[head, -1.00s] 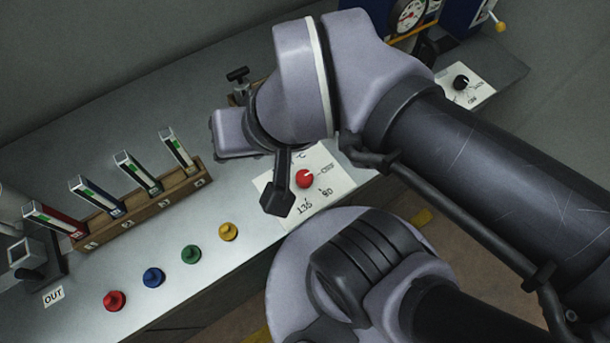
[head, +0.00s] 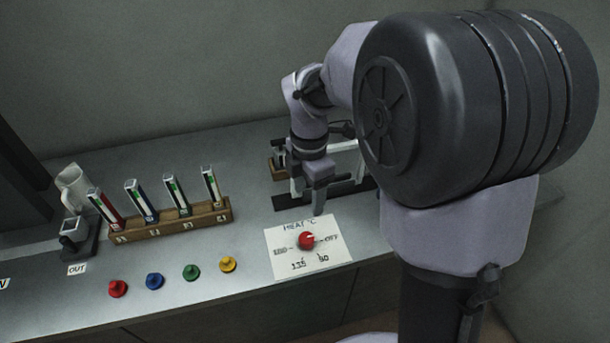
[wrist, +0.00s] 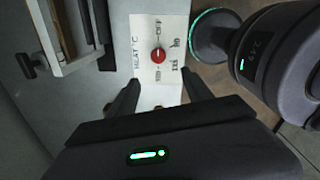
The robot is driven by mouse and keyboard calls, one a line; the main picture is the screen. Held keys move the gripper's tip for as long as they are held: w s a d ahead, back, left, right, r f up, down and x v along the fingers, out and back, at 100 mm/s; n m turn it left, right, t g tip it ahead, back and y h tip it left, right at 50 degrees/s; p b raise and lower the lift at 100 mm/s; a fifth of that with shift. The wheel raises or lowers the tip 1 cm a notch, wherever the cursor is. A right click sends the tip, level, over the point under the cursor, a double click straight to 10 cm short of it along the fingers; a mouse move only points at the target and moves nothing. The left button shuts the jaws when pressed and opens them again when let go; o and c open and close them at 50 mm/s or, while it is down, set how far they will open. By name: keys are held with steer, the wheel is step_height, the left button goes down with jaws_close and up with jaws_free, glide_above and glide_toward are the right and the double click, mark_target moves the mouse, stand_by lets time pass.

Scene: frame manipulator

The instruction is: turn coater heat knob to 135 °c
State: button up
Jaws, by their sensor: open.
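The red heat knob (head: 306,240) sits on a white card (head: 283,262) marked HEAT °C, with OFF at the right, 90 and 135 at the front and another mark at the left. Its white pointer line appears to face OFF. In the wrist view the knob (wrist: 158,55) is fully visible, ahead of the fingertips and between their lines. My gripper (head: 308,198) is open and empty, pointing down just behind the knob and apart from it. Both fingers of my gripper (wrist: 160,92) also show in the wrist view.
A wooden rack (head: 175,222) with several coloured upright holders stands to the left. Red (head: 118,288), blue, green and yellow buttons line the bench front. A white-and-black frame device (head: 340,170) stands behind the gripper. My large arm link blocks the right side.

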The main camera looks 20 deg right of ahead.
mark_target(306, 237)
steer(key=f+b, duration=0.2)
steer(key=f, duration=0.4)
steer(key=f+b, duration=0.3)
steer(key=f, duration=0.2)
steer(key=f+b, duration=0.2)
steer(key=f, duration=0.4)
steer(key=shift+w+a+f+b, duration=0.2)
steer(key=shift+w+f+b, duration=0.1)
steer(key=shift+b, duration=0.1)
jaws_close()
